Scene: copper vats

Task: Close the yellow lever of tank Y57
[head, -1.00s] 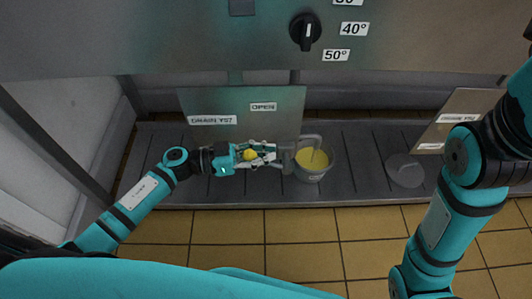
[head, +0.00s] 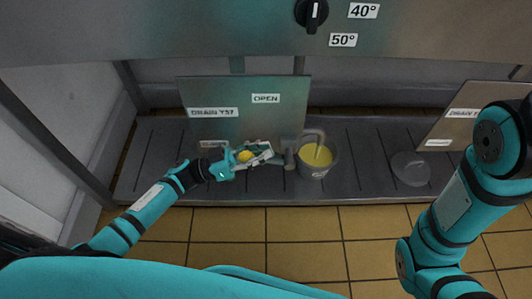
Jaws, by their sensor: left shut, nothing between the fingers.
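The drain plate (head: 205,95) reads "DRAIN Y57", with an "OPEN" label at its upper right and a smaller, unreadable label at its lower left. The yellow lever's knob (head: 245,156) shows in front of the plate, left of the tap (head: 290,150). My left gripper (head: 269,150) is shut and empty, right at the lever; its fingers hide much of the lever's arm, and I cannot tell whether they touch it. Yellow liquid runs from the spout into a bucket (head: 327,170) holding yellow liquid. My right gripper is out of view; only its arm shows.
A dark grooved ledge (head: 160,175) runs under the vats above a yellow tiled floor. A second drain plate (head: 465,110) and a grey, round container (head: 411,170) are at the right. The vat front with a black dial (head: 311,13) hangs above.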

